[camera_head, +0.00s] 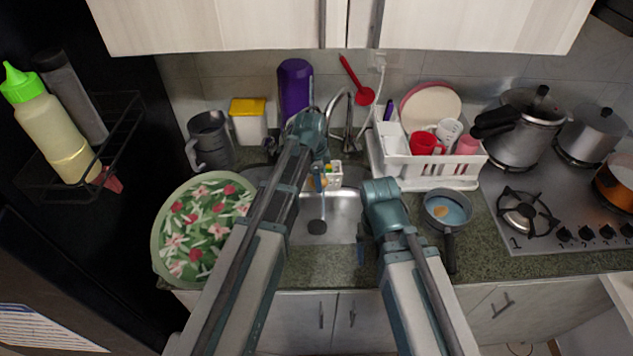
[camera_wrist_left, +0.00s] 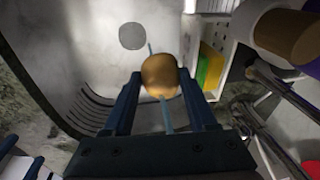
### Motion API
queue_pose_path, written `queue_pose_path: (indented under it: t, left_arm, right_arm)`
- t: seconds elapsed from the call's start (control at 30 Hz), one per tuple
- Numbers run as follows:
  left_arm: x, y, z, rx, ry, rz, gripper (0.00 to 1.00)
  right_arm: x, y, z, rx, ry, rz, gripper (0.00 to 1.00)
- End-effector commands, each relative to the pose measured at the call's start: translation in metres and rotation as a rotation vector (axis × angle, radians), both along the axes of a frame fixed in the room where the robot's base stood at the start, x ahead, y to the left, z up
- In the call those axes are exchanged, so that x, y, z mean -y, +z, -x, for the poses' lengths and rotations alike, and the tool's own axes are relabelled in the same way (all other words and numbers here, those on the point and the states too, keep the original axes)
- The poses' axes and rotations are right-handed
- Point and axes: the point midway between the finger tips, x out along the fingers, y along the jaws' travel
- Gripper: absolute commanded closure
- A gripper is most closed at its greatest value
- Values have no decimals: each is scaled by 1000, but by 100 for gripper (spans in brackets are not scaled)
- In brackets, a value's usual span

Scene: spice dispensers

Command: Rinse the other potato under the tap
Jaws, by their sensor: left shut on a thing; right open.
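A brown potato (camera_wrist_left: 160,75) is held between the two fingers of my left gripper (camera_wrist_left: 158,82) in the left wrist view. My left gripper (camera_head: 319,180) is over the sink (camera_head: 338,212) in the head view, where the potato is largely hidden. A thin bluish streak, which looks like running water, shows beside the potato in the wrist view and runs down toward the drain in the head view. The curved metal tap (camera_head: 347,122) stands behind my left wrist. My right gripper (camera_head: 362,250) is open and empty at the sink's front right.
A small pan (camera_head: 447,208) with a yellowish-brown piece in it stands right of the sink. A white dish rack (camera_head: 427,172) is behind it. A floral tray (camera_head: 160,236) lies left of the sink, and a sponge holder (camera_head: 333,176) stands at its back.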

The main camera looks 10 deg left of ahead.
Motion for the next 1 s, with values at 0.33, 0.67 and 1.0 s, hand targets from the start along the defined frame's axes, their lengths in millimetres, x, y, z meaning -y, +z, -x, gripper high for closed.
queue_pose_path:
  t: [0.33, 0.67, 1.0]
  left_arm:
    - [10, 0, -3, 1, -4, 1, 100]
    - [13, 0, 1, 1, -7, 3, 100]
    - [17, 0, 26, 1, -3, 1, 100]
  right_arm:
    - [0, 0, 0, 0, 0, 0, 25]
    - [0, 0, 0, 0, 0, 0, 25]
    - [0, 0, 0, 0, 0, 0, 25]
